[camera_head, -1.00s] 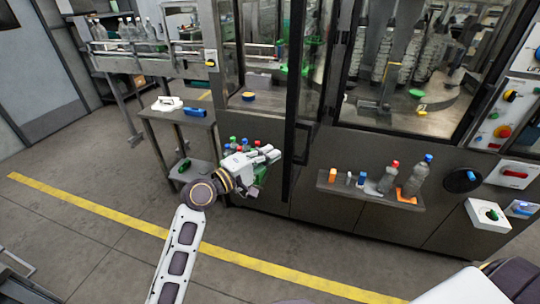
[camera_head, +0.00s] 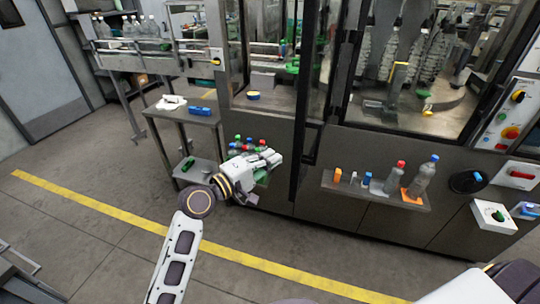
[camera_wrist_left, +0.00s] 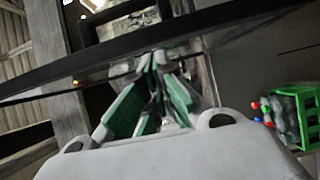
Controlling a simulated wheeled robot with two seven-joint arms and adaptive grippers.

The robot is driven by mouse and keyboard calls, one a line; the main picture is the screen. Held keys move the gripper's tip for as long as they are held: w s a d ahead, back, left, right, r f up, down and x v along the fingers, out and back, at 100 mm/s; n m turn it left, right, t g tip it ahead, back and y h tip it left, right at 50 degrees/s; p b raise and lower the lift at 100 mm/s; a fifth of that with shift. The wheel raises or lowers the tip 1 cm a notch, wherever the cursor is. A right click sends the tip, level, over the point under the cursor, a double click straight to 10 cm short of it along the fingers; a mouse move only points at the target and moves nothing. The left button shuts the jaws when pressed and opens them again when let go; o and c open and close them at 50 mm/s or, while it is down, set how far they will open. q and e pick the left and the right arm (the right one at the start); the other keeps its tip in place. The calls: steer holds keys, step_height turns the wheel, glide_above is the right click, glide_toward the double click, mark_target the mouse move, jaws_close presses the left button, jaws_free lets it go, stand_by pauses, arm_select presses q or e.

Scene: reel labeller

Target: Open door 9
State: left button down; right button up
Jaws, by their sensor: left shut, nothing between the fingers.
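A tall glass door with a dark frame (camera_head: 300,140) stands at the middle of the machine front in the head view. Its lower end projects in front of the cabinet, so it looks partly ajar. I cannot read a door number. My left gripper (camera_head: 272,158) is just left of the lower part of this frame, shut and empty. In the left wrist view the gripper's green-padded fingers (camera_wrist_left: 153,62) meet at the tips. A dark bar (camera_wrist_left: 130,45), likely the door frame, crosses just beyond them; contact cannot be told. My right gripper is not in view.
A green crate (camera_wrist_left: 297,112) with coloured caps sits beside the left gripper. A shelf (camera_head: 350,190) with bottles projects from the cabinet to the right. A small table (camera_head: 175,115) stands left. Control boxes (camera_head: 495,216) are far right. The floor before the yellow line is clear.

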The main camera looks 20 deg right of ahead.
arm_select(q)
steer(key=s+a, duration=0.2)
steer(key=s, duration=0.4)
steer(key=shift+s+a+b, duration=0.25)
steer(key=shift+a+b, duration=0.1)
steer(key=shift+b, duration=0.1)
stand_by(0.5)
